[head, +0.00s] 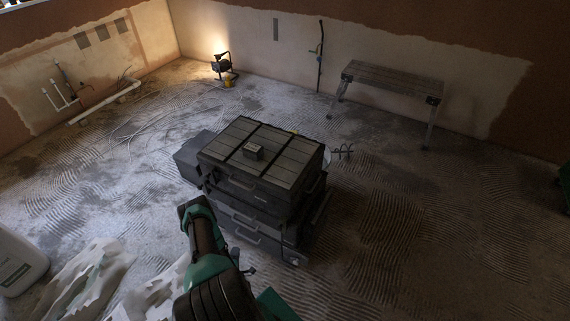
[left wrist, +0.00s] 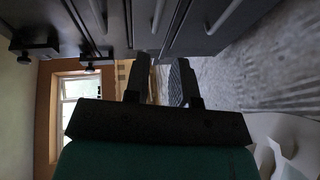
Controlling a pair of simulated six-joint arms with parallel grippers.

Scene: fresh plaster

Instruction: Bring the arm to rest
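My left arm reaches up from the bottom middle of the head view, in front of the stacked dark toolbox (head: 262,160). In the left wrist view my left gripper (left wrist: 160,82) has its two dark fingers apart, with nothing held between them. The toolbox side with its handles and latches (left wrist: 185,22) fills the top of that view, beyond the fingers; I see no clear contact. My right gripper is in neither view.
A wooden-topped bench (head: 392,78) stands by the back wall. A lit work lamp (head: 222,66) stands in the far corner. A white container (head: 18,262) and crumpled pale sheeting (head: 85,280) are at lower left. The floor right of the toolbox is largely clear.

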